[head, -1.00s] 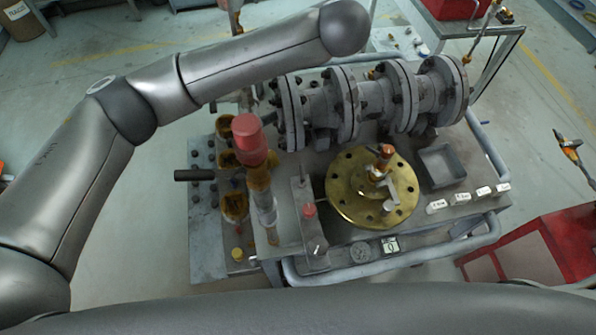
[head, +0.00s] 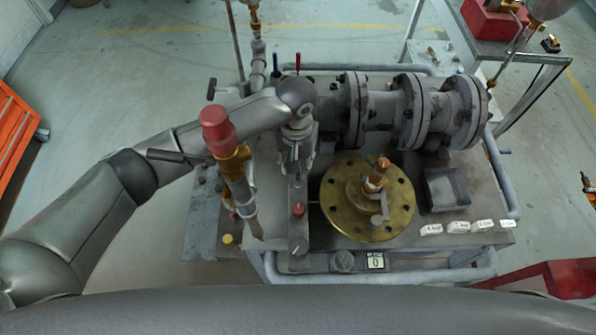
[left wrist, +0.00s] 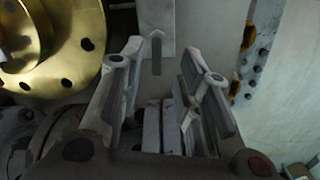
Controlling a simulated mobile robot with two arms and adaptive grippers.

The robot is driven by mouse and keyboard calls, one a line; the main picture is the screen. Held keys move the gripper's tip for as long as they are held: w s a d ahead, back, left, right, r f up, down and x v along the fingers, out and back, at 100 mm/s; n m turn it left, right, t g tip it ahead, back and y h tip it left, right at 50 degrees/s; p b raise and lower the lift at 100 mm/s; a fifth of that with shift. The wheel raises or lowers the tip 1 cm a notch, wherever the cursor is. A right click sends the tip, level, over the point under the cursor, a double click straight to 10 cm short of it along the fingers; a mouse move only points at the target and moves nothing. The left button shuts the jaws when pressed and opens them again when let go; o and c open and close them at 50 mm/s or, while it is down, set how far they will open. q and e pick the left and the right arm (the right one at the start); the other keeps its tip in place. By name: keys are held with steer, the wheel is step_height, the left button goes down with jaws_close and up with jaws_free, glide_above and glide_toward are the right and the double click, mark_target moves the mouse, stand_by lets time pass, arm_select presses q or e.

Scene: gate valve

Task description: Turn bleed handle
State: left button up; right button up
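My left gripper (head: 297,165) points down just left of the brass flange (head: 335,205), above the narrow grey panel with a red knob (head: 298,209). In the left wrist view the fingers of my left gripper (left wrist: 163,68) stand apart with nothing held. A small grey pointed lever (left wrist: 156,50) on a pale plate shows between and beyond the fingertips; contact is not visible. Black handles (head: 165,155) stand at the left. I cannot tell for certain which is the bleed handle. My right gripper is not in view.
The flanged grey valve body (head: 385,105) lies behind the brass flange. A red-capped upright pipe (head: 217,125) stands close left of the gripper. A grey tray (head: 446,190) and white labels (head: 460,227) are at the right.

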mark_target(298, 175)
arm_select(q)
step_height(298, 175, down, 4)
steer(key=shift+d+f, duration=0.15)
steer(key=shift+f, duration=0.1)
steer(key=shift+f+p, duration=0.3)
steer(key=shift+f, duration=0.45)
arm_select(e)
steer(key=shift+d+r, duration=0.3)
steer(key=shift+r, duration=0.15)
arm_select(q)
steer(key=shift+c, duration=0.4)
